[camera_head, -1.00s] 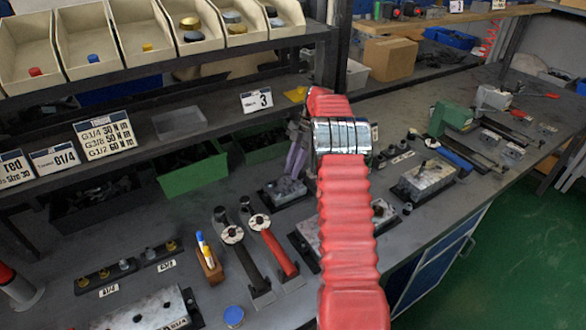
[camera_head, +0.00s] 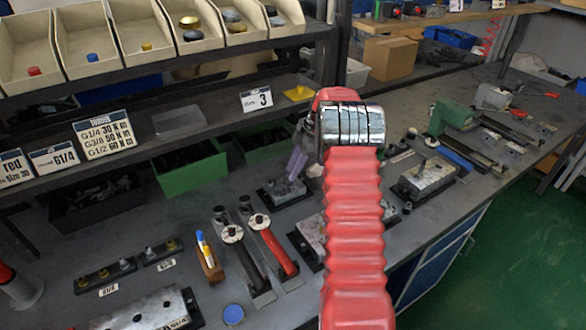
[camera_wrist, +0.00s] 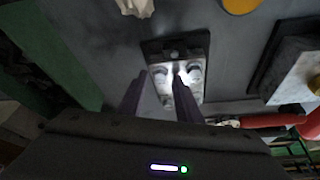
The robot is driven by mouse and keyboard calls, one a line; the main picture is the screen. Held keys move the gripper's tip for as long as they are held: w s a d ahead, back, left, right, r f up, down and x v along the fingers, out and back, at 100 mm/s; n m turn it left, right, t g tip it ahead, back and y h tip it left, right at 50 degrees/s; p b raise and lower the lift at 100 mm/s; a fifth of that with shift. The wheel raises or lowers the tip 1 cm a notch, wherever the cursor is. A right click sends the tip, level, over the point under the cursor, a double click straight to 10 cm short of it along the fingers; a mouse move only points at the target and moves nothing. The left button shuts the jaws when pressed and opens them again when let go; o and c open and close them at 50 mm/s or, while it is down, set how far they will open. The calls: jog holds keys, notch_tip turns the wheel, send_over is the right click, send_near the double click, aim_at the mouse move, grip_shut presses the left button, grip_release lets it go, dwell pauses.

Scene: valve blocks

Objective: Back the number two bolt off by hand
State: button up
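A small metal valve block (camera_head: 283,190) on a dark base sits on the bench, left of my arm. In the wrist view the block (camera_wrist: 180,84) shows round bright fittings on its top, and a dark one at its far edge. I cannot read any numbers, so I cannot tell which bolt is number two. My gripper (camera_head: 296,162) has purple fingers pointing down at this block. In the wrist view my gripper (camera_wrist: 160,80) is open, its fingers apart and near the block's closer part. I see nothing held between them; whether they touch a fitting is unclear.
Other valve blocks stand behind my arm (camera_head: 310,230), to its right (camera_head: 425,178) and at the front left (camera_head: 150,310). Two wrenches, one red-handled (camera_head: 278,252), lie left of it. A shelf with a "3" sign (camera_head: 257,99) overhangs the bench behind.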

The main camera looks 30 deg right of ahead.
jog(key=m+t, duration=0.1)
jog(key=m, duration=0.2)
jog(key=shift+s+a, duration=0.1)
jog(key=shift+h, duration=0.3)
jog(key=c, duration=0.8)
jog(key=n+g, duration=0.1)
jog(key=n, duration=0.2)
jog(key=shift+y, duration=0.4)
jog(key=n, duration=0.1)
jog(key=n+g, duration=0.1)
jog(key=n, duration=0.1)
jog(key=n+g, duration=0.1)
jog(key=n, duration=0.1)
jog(key=shift+w, duration=0.3)
jog(key=n, duration=0.2)
jog(key=n+g, duration=0.1)
jog(key=n, duration=0.1)
jog(key=shift+w+g, duration=0.1)
jog(key=shift+g, duration=0.2)
jog(key=shift+n+g+h, duration=0.4)
jog(key=shift+n+g, duration=0.2)
jog(key=shift+n, duration=1.4)
